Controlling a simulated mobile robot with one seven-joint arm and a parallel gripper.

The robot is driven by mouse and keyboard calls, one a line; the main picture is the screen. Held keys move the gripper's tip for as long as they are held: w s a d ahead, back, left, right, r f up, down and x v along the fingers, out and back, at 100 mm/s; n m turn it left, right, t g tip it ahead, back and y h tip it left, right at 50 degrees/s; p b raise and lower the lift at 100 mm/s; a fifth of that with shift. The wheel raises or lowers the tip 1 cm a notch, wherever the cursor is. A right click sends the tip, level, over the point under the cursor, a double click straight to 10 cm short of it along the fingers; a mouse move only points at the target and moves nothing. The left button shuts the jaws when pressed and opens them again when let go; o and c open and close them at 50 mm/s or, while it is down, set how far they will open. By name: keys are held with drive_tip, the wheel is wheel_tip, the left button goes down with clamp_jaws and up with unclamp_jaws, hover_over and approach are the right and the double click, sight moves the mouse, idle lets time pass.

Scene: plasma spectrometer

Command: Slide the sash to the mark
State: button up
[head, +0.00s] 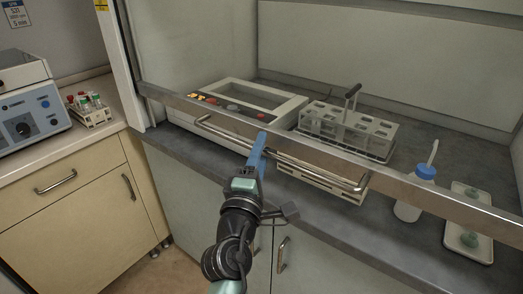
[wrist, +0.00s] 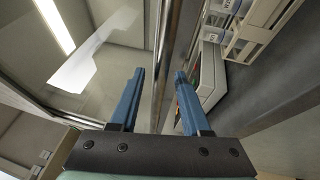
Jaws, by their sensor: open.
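The sash is a glass pane with a metal bottom rail (head: 420,190) that slants across the front of the fume hood, partly raised above the worktop. A long metal bar handle (head: 315,175) is fixed along the rail. My gripper (head: 262,140), with blue fingers, is at the middle of the handle. In the wrist view my gripper (wrist: 159,74) is open, and a metal bar (wrist: 162,60) runs between its fingers; contact cannot be told. A yellow label (head: 101,5) is on the left post at the top edge; I cannot tell whether it is the mark.
Inside the hood are an instrument (head: 245,98), a rack with a handle (head: 345,128), a blue-capped bottle (head: 410,200) and a white tray (head: 468,240). On the left bench (head: 60,155) are another instrument (head: 30,115) and a tube rack (head: 88,110).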

clamp_jaws()
idle(1.5)
